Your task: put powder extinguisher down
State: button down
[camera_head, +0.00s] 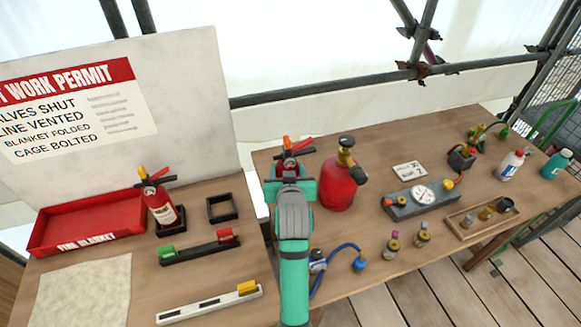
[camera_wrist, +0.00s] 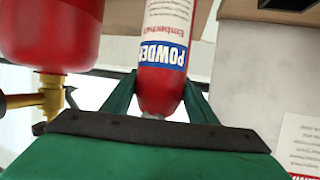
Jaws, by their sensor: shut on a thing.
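My gripper (camera_wrist: 160,98) is shut on the powder extinguisher (camera_wrist: 168,45), a red cylinder with a white and blue label reading POWDER. In the head view the extinguisher's red top with black handle (camera_head: 290,153) shows just beyond my gripper, beside the large red gas cylinder; my arm hides its lower part. Whether its base touches anything cannot be told. On the left bench (camera_head: 140,277), an empty black square frame (camera_head: 222,208) lies right of another red extinguisher (camera_head: 162,208), which stands in a similar black frame.
The red gas cylinder (camera_head: 339,188) stands close right of my gripper. A red fire blanket tray (camera_head: 85,225), a rack with green and red blocks (camera_head: 200,247) and a white sign board (camera_head: 190,100) surround the frames. A gauge box (camera_head: 420,198) is on the right bench.

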jog(key=shift+d+r, duration=0.1)
jog(key=c, duration=0.7)
grip_release()
jog(key=shift+d+f, duration=0.15)
jog(key=shift+f, duration=0.05)
jog(key=shift+c, duration=0.2)
jog(key=shift+r, duration=0.15)
jog(key=v, duration=1.2)
